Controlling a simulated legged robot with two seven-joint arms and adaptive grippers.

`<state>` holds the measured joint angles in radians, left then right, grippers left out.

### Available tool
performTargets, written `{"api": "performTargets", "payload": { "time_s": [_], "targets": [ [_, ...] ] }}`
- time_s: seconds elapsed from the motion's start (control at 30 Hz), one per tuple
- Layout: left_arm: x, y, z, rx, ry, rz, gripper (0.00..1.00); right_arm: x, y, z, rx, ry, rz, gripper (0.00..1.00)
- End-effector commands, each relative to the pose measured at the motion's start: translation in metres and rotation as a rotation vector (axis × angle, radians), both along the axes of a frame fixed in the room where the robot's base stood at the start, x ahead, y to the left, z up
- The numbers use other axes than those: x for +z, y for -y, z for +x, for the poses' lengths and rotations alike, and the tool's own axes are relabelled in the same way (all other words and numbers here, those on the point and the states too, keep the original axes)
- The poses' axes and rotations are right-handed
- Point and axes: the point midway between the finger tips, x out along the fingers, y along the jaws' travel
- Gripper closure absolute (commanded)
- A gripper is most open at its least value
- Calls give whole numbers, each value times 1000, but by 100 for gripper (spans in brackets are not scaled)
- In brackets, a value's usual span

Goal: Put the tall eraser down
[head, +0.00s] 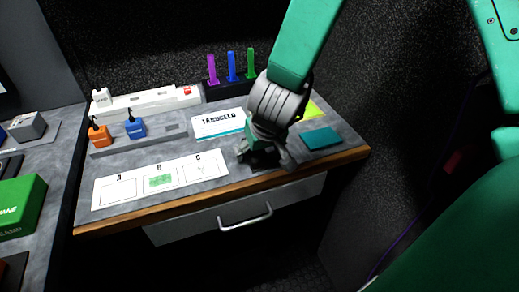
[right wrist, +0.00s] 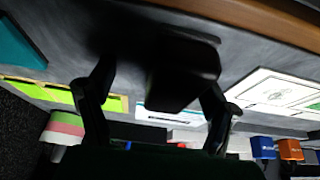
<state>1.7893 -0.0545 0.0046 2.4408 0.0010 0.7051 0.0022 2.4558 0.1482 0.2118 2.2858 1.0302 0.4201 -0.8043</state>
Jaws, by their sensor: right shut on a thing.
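My right gripper (head: 262,158) is low over the front right of the grey desk, its wrist hiding most of what it holds. In the right wrist view, a dark block, which I take to be the tall eraser (right wrist: 188,72), is between the two fingers of this gripper (right wrist: 160,95). The gripper is shut on it. The block is in shadow close to the desk top; I cannot tell whether it touches. My left gripper is not in view.
A white card marked A, B, C (head: 128,190) lies left of the gripper. A labelled card (head: 215,125) lies behind it, a teal pad (head: 321,138) to its right. Orange (head: 99,136) and blue (head: 135,128) tagged items stand at left. The wooden front edge (head: 190,208) is near.

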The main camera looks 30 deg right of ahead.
Motion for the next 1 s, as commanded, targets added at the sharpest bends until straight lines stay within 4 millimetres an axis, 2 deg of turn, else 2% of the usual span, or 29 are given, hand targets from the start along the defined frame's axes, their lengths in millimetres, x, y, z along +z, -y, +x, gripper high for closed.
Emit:
{"api": "performTargets", "payload": {
  "time_s": [0.03, 0.27, 0.37, 0.7, 0.9, 1.0],
  "targets": [
    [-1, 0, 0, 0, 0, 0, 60, -7, -2, -7, 2, -23, 9, 42],
    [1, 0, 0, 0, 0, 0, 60, -2, -2, -7, 2, -23, 9, 42],
    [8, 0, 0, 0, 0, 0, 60, 11, -3, -9, 4, -20, 9, 42],
    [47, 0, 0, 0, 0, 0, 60, 86, -9, -35, 4, -8, 2, 42],
    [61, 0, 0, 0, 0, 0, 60, 112, -11, -46, 2, -8, 2, 42],
    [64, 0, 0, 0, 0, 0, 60, 117, -12, -49, 2, -9, 2, 42]
  ]
}}
